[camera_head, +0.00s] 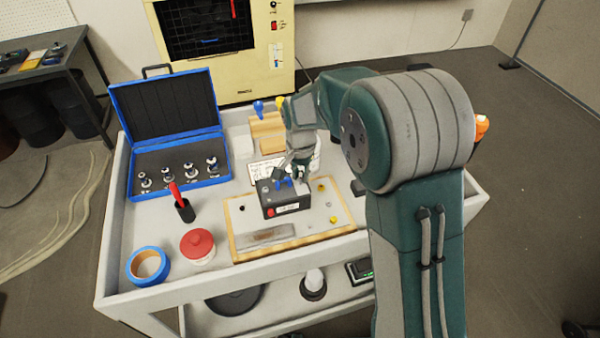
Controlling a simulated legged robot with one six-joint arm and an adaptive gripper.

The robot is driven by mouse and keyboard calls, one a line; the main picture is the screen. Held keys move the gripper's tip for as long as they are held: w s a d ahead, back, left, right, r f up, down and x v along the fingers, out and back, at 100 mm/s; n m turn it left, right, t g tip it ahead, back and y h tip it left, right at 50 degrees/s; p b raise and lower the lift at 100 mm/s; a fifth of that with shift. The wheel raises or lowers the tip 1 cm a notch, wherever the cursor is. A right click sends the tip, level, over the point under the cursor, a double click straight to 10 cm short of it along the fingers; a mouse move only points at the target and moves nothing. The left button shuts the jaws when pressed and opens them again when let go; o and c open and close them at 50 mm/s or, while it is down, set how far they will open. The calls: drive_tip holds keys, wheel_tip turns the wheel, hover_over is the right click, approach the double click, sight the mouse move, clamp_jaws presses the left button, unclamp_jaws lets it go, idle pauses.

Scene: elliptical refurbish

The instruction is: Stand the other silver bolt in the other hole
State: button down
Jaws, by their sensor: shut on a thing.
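A dark box (286,208) with a red button and a white label stands on the wooden board (245,250). A small silver spot, seemingly a bolt head (265,189), shows at the left of its top. Blue parts (283,183) show near the back of the top. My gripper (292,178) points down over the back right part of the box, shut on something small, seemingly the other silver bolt. The gripper's fingers mostly hide that bolt and the hole beneath, so I cannot tell whether the bolt touches the box.
An open blue case (222,178) with several silver pieces stands at the left. A black cup (185,211) with a red-handled tool, a red-lidded jar (197,246) and blue tape (148,266) are on the cart (112,277). Yellow pieces (333,219) lie right of the box.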

drive_tip(key=shift+f, duration=0.35)
idle(0.3)
drive_tip(key=c, duration=0.5)
unclamp_jaws()
drive_tip(key=shift+c, duration=0.2)
wheel_tip(320, 180, up, 12)
idle(0.5)
